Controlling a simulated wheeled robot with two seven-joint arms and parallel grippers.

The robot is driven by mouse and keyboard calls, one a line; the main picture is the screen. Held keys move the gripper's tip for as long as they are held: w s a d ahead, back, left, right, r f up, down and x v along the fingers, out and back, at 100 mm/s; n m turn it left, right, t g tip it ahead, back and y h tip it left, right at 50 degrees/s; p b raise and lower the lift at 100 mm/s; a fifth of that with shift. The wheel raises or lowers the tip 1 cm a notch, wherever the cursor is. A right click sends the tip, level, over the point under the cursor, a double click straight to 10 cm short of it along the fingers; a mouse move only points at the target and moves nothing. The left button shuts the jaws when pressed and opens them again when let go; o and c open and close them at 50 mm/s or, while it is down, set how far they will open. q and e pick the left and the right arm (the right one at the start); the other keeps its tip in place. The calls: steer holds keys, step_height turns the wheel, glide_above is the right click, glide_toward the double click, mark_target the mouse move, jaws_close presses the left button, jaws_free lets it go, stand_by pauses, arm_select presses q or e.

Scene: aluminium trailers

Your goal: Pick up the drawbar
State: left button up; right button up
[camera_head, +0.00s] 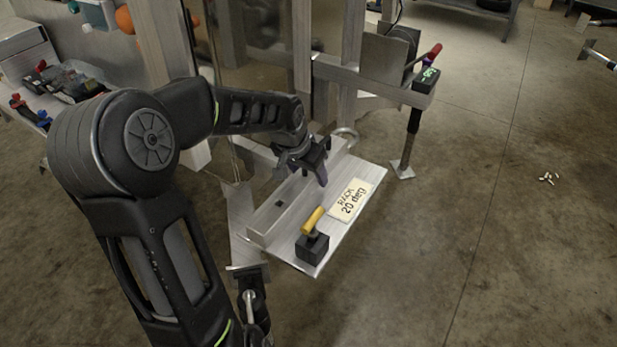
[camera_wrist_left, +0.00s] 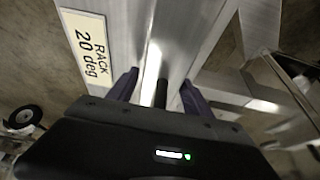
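A pale aluminium bar, which I take to be the drawbar (camera_head: 285,209), lies along a flat rack plate (camera_head: 355,202) labelled "RACK 20 deg". A metal ring (camera_head: 346,134) shows near its far end; I cannot tell if it belongs to the bar. My left gripper (camera_head: 318,172) is over the far part of the bar, fingers pointing down. In the left wrist view the fingers (camera_wrist_left: 158,92) are apart, with bright metal (camera_wrist_left: 152,72) and a dark strip between them. Contact is not clear.
A black block with a yellow handle (camera_head: 313,220) stands at the plate's near end. An upright post with a green display (camera_head: 427,76) is to the right. A bench with tools (camera_head: 62,90) is at far left. The floor on the right is mostly clear.

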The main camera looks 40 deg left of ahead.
arm_select(q)
jaws_close()
stand_by(0.4)
steer(key=shift+w+r, duration=0.1)
steer(key=shift+r, duration=0.05)
